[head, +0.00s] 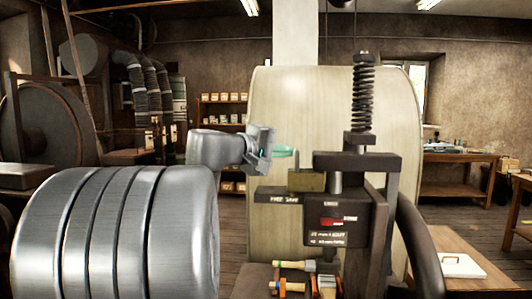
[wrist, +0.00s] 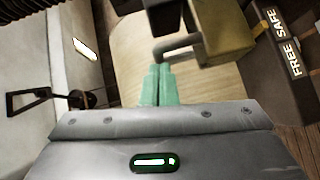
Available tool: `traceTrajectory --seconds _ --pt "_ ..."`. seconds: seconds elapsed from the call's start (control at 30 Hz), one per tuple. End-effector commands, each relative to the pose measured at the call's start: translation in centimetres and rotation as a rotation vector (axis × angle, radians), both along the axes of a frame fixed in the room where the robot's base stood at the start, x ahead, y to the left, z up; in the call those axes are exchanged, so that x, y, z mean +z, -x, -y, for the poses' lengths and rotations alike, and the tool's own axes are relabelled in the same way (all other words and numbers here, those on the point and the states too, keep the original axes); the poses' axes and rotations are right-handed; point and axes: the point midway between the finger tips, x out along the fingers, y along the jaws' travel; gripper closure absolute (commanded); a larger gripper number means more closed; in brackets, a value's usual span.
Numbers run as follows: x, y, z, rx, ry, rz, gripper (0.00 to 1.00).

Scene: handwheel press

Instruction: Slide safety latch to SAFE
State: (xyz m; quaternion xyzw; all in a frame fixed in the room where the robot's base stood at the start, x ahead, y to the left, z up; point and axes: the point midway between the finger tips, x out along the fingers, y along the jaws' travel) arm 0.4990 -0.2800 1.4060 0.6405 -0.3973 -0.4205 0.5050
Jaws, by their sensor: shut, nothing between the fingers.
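The handwheel press stands right of centre in the head view. Its brass-coloured latch block (head: 306,181) sits left of the dark press head (head: 357,161), above a label plate reading FREE SAFE (head: 279,197). In the wrist view the latch block (wrist: 228,28) is at the upper right, with a grey bent rod (wrist: 182,46) beside it and the FREE SAFE label (wrist: 283,42) further right. My gripper (head: 287,152) is at the upper left of the block. Its green fingers (wrist: 155,72) are shut and empty, tips close to the rod's end; I cannot tell whether they touch.
A tall coil spring (head: 363,90) rises above the press. A red marker (head: 331,221) shows on its front panel. Wooden-handled tools (head: 294,265) lie at its foot. A dark curved wheel rim (head: 417,240) stands at its right. A bench with a white tray (head: 463,265) is at the lower right.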

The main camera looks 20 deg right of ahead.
Motion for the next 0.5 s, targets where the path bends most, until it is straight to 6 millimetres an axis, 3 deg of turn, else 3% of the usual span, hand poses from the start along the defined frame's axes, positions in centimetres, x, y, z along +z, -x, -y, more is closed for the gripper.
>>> traceTrajectory --seconds 0.27,0.5 --pt "0.2 0.4 -0.9 -0.002 0.001 0.001 1.00" --pt "0.6 1.6 -4.9 0.003 0.002 0.003 1.00"
